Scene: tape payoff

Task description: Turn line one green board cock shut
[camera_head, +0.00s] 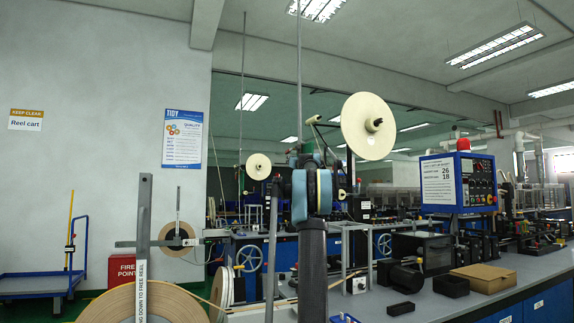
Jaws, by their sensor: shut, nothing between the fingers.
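I cannot make out a green board cock anywhere in this view. A blue control box (458,182) with a white label and a panel of buttons stands above the bench at the right, but no cock shows on its visible faces. A dark upright arm with blue and tan parts, which looks like mine, rises in the middle and hides part of the line behind it. I cannot pick out my gripper or its fingertips.
A cream reel disc (368,126) hangs above the grey bench (520,268). On the bench are a cardboard box (483,279) and black blocks. A large tape reel (165,303) and a grey post (143,235) stand at front left. A blue cart (35,284) and red fire box (121,270) are farther left.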

